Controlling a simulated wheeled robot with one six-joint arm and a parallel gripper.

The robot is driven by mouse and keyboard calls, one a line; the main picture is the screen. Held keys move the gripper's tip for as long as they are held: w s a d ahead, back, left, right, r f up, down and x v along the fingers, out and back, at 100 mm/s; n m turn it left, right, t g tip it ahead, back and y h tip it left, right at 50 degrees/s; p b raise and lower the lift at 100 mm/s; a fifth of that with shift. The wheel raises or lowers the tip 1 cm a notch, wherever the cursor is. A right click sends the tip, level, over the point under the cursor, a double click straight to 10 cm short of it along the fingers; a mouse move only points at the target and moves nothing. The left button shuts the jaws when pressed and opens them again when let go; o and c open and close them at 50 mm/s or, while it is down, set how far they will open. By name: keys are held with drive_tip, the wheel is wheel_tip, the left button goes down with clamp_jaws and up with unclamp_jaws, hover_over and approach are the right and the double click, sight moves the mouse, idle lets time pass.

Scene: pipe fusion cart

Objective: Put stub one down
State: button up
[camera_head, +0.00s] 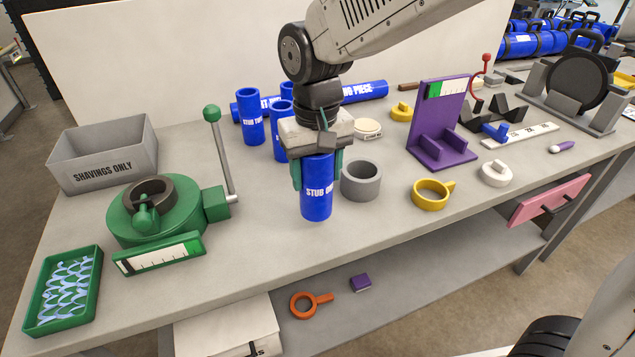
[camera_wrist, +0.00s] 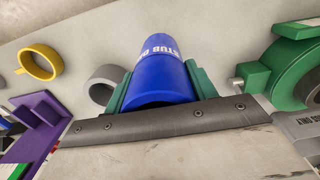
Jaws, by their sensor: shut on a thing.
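Stub one, a blue pipe piece (camera_head: 317,200) with white lettering, stands upright between the fingers of my gripper (camera_head: 317,172) near the middle of the cart top. The green fingers are shut on its two sides. In the wrist view, stub one (camera_wrist: 160,68) fills the middle, with a green finger of my gripper (camera_wrist: 160,90) on each side. Its lower end is at or just above the cart top; I cannot tell whether it touches. A grey ring-shaped holder (camera_head: 361,181) sits close to its right, apart from it.
The green lever tool (camera_head: 190,215) is left; a yellow ring (camera_head: 431,195) and purple stand (camera_head: 440,130) are right. The cart top (camera_head: 270,245) is clear in front, up to its edge.

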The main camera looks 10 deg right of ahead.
sight(317, 186)
drive_tip(key=shift+w+f, duration=0.2)
drive_tip(key=shift+f, duration=0.7)
drive_tip(key=shift+w+f, duration=0.15)
drive_tip(key=shift+f, duration=0.75)
drive_tip(key=shift+d+f, duration=0.1)
drive_tip(key=o, duration=1.4)
drive_tip(key=shift+f, duration=0.1)
wheel_tip(317, 186, up, 12)
drive_tip(key=shift+f, duration=0.1)
drive_tip(key=shift+r, duration=0.3)
